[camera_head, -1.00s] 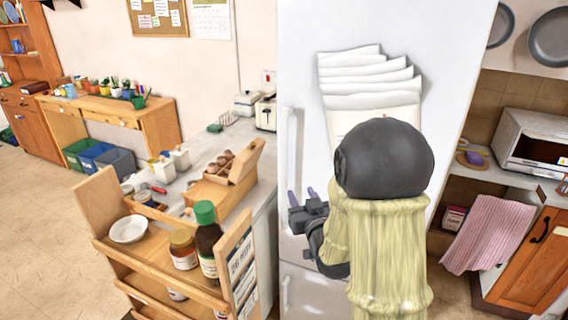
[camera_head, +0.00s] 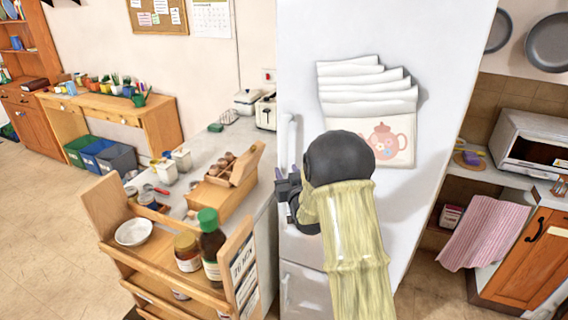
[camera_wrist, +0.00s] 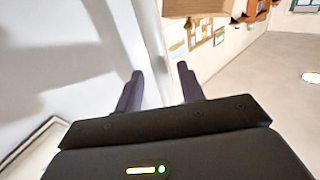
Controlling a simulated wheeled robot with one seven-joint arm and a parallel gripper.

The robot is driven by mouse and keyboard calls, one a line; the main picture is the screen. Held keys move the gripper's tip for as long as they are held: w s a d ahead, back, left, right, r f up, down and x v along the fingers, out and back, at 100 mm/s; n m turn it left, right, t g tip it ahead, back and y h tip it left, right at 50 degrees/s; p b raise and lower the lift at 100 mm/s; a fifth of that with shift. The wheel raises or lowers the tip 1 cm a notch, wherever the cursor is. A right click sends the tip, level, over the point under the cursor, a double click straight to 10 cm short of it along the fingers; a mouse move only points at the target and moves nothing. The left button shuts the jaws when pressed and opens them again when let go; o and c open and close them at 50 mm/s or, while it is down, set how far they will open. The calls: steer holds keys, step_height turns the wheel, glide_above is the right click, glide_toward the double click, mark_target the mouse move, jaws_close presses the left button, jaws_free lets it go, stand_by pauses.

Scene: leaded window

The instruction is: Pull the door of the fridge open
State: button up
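The white fridge (camera_head: 450,70) stands in the middle of the head view, and its upper door looks shut. A long upright white handle (camera_head: 290,135) runs along the door's left edge. My gripper (camera_head: 281,170) is at the lower part of this handle. My arm hides some of the door. In the wrist view my gripper (camera_wrist: 159,70) has its two dark fingers apart. A pale upright bar, which looks like the handle (camera_wrist: 150,50), shows between them. I cannot tell whether the fingers touch it.
A wooden rack (camera_head: 160,262) with bottles and a bowl stands at the front left, near the fridge. A counter (camera_head: 215,150) with an egg box and toaster is behind it. A lower door with its own handle (camera_head: 286,292) is below. Open floor lies at far left.

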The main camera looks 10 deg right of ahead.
mark_target(285, 168)
steer(key=shift+w+a+p, duration=0.2)
steer(key=shift+w+p, duration=0.25)
steer(key=shift+w, duration=1.3)
jaws_close()
